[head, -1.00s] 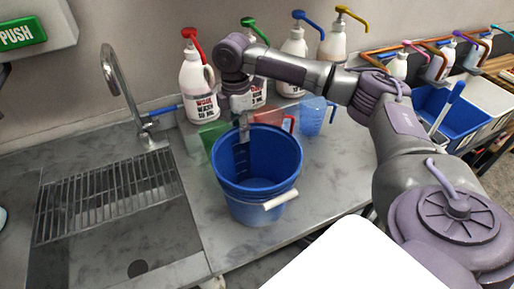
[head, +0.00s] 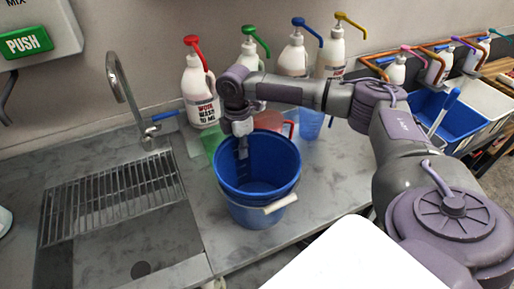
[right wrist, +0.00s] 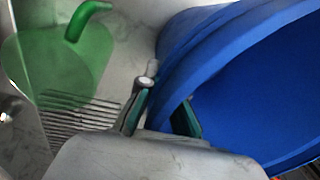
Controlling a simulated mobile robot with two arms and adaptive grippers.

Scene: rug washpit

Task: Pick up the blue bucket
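The blue bucket (head: 262,208) stands upright on the grey counter, with a white grip on its handle at the front. My right gripper (head: 242,146) is at the bucket's back left rim, pointing down. In the right wrist view, the bucket (right wrist: 255,85) fills the right side. The right gripper's fingers (right wrist: 162,108) straddle its wall, one outside and one inside. A gap shows between the outer finger and the wall, so the gripper looks open. The inner finger is partly hidden by the rim. My left gripper is not in view.
A green translucent jug (right wrist: 60,55) stands close to the outer finger. Red (head: 272,121) and blue (head: 311,124) jugs stand behind the bucket. Pump bottles (head: 199,92) line the wall. A sink with a faucet (head: 122,90) and rack (head: 110,192) lies left. Counter right of the bucket is clear.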

